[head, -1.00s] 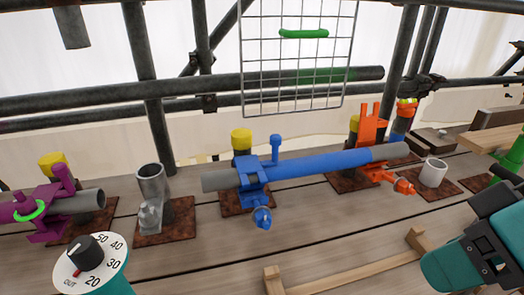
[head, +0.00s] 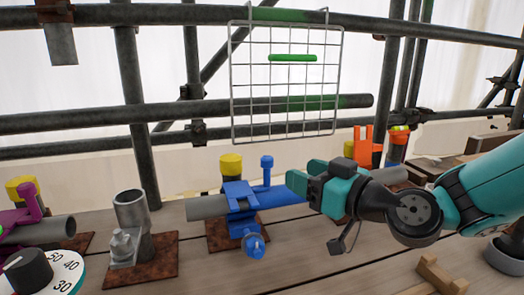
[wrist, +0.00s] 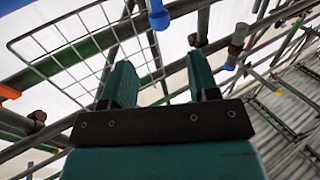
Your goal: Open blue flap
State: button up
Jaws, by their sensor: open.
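The blue clamp (head: 240,197) with its flat flap on top sits around a grey tube with a blue sleeve. A blue post with a round head (head: 267,170) stands up just right of the flap. A blue swing bolt (head: 253,244) hangs at the clamp's front. My gripper (head: 298,178) is open and empty, right of the post and in front of the sleeve, hiding part of it. In the wrist view, my two fingers (wrist: 160,80) are spread, and a blue rod end (wrist: 158,17) shows beyond them at the top. I cannot tell whether any finger touches blue parts.
A wire grid with a green bar (head: 293,58) hangs behind. Dark scaffold tubes (head: 80,119) cross the back. A grey upright pipe (head: 130,210) and a purple clamp (head: 22,222) stand left. An orange clamp (head: 364,147) is behind my arm. A white-black dial (head: 40,275) is front left.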

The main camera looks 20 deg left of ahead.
jog(key=p+x, duration=0.3)
jog(key=x, duration=0.9)
jog(key=shift+p, duration=0.3)
jog(key=shift+r, duration=0.1)
grip_shut()
